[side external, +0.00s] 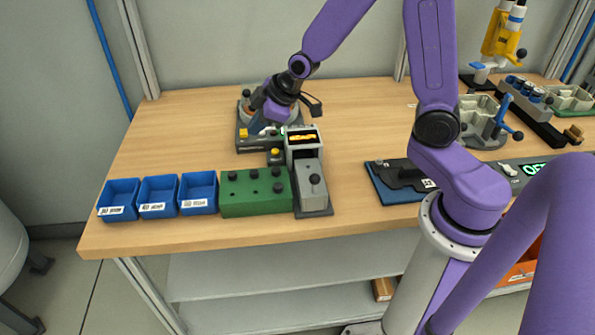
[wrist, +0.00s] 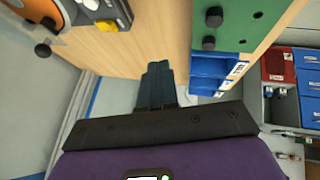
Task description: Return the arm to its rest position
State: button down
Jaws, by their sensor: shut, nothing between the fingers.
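My purple arm (side external: 434,60) reaches over the wooden table from the right in the side external view. Its wrist is bent above the dark grey device at the back middle; the fingers are hard to make out there. In the wrist view, my gripper (wrist: 158,68) shows as two dark fingers pressed together with nothing between them. They stand over the bare tabletop and touch nothing that I can see.
The dark grey device (side external: 246,140) sits close under my wrist. A green block (side external: 236,205), a grey unit (side external: 312,195) and several blue bins (side external: 158,196) line the front edge. A blue mat (side external: 391,190) lies right of them. Bare wood (side external: 180,130) is clear at back left.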

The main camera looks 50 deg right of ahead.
jog(key=s+a+r+n+g, duration=0.1)
jog(key=s+a, duration=0.1)
jog(key=s, duration=0.3)
jog(key=s+a+r+g, duration=0.1)
jog(key=s+a+g, duration=0.15)
jog(key=s, duration=0.25)
jog(key=s+d+r+n+g+h, duration=0.1)
jog(key=s+d, duration=0.1)
jog(key=s, duration=0.8)
jog(key=s+d+r+n+g, duration=0.1)
jog(key=s+d+g, duration=0.1)
jog(key=s, duration=0.8)
jog(key=shift+s+r+h, duration=0.35)
jog(key=shift+r+h, duration=0.05)
jog(key=shift+d, duration=0.1)
dwell(1.6)
